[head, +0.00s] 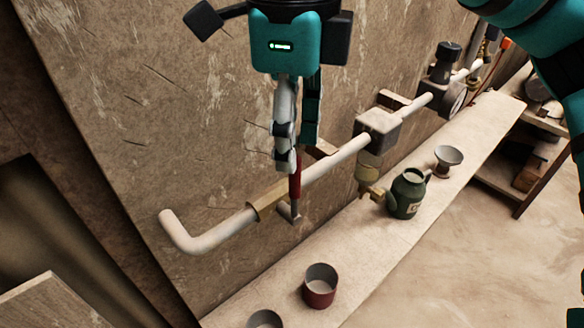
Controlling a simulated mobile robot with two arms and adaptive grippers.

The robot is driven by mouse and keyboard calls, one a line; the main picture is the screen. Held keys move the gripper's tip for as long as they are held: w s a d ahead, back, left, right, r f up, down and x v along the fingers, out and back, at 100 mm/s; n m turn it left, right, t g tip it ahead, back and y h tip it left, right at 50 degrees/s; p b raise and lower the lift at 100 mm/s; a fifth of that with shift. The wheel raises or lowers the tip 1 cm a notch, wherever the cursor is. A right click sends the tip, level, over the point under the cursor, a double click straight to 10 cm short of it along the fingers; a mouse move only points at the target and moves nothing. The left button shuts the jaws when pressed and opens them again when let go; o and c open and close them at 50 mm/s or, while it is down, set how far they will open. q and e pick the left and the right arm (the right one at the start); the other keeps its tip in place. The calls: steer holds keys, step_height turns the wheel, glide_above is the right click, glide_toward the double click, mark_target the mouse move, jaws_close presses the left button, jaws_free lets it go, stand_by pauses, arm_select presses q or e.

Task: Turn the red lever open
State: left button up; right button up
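The red lever (296,184) stands upright at the white pipe (336,159), beside a brass-coloured valve body (268,200). A grey end piece (290,212) shows at its lower end. My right gripper (296,156) points down from above, with its fingers at the top of the lever. The fingers hide the lever's upper end. They look close together, but I cannot tell whether they grip the lever or only stand beside it. My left gripper is not in view.
The pipe runs along a worn wall (130,110), past a grey box (377,130) and a gauge (452,100). Below it, a shelf (250,300) holds a red cup (320,286), a green jug (407,194) and a small funnel-shaped cup (447,160).

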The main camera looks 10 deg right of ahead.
mark_target(294, 193)
steer(key=f, duration=0.4)
steer(key=shift+s+d+p, duration=0.15)
steer(key=shift+s+p, duration=0.1)
steer(key=shift+p, duration=0.1)
steer(key=shift+f, duration=0.4)
steer(key=shift+w+f, duration=0.1)
steer(key=shift+f, duration=0.2)
steer(key=c, duration=0.6)
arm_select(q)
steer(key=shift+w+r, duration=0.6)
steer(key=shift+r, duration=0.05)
arm_select(e)
jaws_close()
